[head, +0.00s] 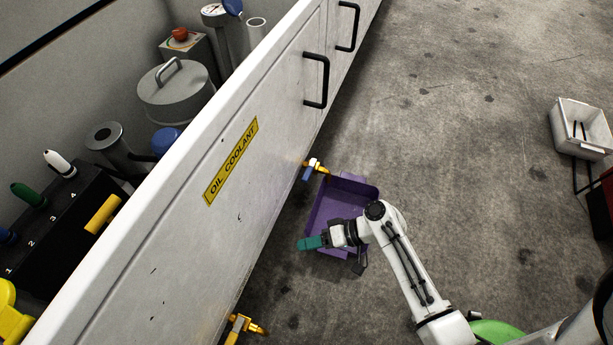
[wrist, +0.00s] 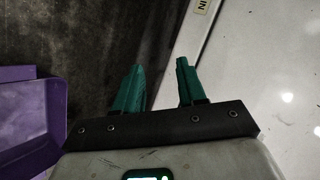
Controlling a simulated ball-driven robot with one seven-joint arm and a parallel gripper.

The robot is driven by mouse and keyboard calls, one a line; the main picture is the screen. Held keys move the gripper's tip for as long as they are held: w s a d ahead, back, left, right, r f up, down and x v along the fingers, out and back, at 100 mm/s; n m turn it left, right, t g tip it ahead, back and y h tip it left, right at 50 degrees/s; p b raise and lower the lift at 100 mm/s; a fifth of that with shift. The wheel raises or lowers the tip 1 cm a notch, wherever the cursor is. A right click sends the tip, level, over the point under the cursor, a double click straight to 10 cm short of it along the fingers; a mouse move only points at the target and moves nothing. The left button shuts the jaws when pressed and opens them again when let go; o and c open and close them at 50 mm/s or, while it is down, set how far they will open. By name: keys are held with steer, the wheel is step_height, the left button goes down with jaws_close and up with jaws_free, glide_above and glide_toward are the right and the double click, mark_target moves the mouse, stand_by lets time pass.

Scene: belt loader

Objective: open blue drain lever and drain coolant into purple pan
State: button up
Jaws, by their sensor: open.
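The purple pan (head: 325,209) lies on the floor beside the white side panel, below a brass drain tap with a blue lever (head: 307,173). In the wrist view the purple pan (wrist: 32,115) shows at the left edge. My gripper (head: 306,243) is over the near left part of the pan, close to the panel, nearer to me than the blue lever. In the wrist view my gripper (wrist: 158,75) has its two green fingers apart with nothing between them. The blue lever is out of the wrist view. I cannot make out any liquid in the pan.
The white panel (head: 236,200) with a yellow OIL COOLANT label (head: 231,160) and black handles (head: 317,81) borders the left. A second brass tap with a yellow lever (head: 239,325) juts out lower down. A white bin (head: 580,128) stands at right. The floor beyond the pan is clear.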

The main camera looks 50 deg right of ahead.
steer(key=w+d+m+t+h, duration=0.2)
steer(key=w+d+m+t, duration=0.2)
steer(key=d+m+t, duration=0.15)
steer(key=m+t+h+b, duration=0.2)
steer(key=m+t+h, duration=0.2)
steer(key=m+h, duration=0.3)
glide_toward(309, 174)
steer(key=w, duration=0.3)
steer(key=w+b, duration=0.1)
steer(key=w, duration=0.6)
steer(key=shift+w+d+f+b, duration=0.15)
steer(key=shift+f+b, duration=0.1)
steer(key=shift+b, duration=0.15)
jaws_close()
